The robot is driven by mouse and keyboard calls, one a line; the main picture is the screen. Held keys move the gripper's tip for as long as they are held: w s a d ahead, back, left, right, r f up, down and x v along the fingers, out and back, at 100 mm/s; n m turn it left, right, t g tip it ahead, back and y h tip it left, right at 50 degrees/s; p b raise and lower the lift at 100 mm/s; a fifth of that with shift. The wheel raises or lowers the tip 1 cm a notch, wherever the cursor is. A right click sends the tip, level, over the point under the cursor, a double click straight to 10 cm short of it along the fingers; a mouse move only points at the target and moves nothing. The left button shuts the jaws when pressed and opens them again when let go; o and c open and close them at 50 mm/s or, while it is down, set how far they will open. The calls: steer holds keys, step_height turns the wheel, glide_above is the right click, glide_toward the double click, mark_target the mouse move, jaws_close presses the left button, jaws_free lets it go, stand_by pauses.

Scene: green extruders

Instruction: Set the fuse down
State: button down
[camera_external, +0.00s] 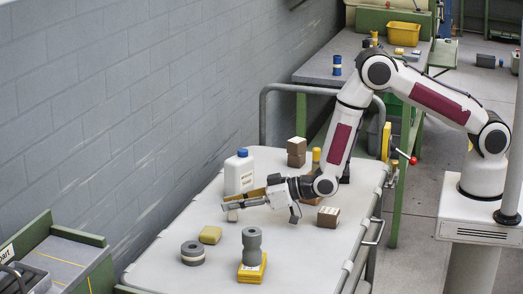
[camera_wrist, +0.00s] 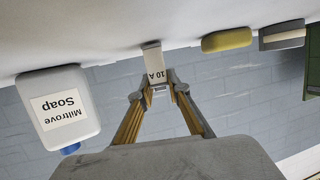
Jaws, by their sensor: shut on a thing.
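The fuse (camera_wrist: 153,62) is a small pale block marked "10 A", seen upside down between my fingertips in the wrist view. My gripper (camera_wrist: 158,88) is shut on its near end. The fuse's far end meets the white tabletop in that view; whether it bears on the table I cannot tell for sure. In the external view my gripper (camera_external: 231,203) reaches low over the table, with the fuse (camera_external: 232,215) small and pale at its tip, just in front of the soap bottle.
A white soap bottle (camera_external: 239,177) with a blue cap stands close behind my gripper. A yellow sponge (camera_external: 210,234), a grey roll (camera_external: 193,254) and a grey part on a yellow block (camera_external: 252,266) are in front. Brown boxes (camera_external: 328,217) stand right on the white table (camera_external: 300,250).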

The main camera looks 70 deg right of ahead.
steer(key=shift+f, duration=0.2)
steer(key=c, duration=1.9)
jaws_free()
steer(key=shift+s, duration=0.15)
steer(key=shift+v, duration=1.45)
steer(key=shift+r, duration=3.55)
steer(key=shift+d+r, duration=0.1)
steer(key=shift+r, duration=0.05)
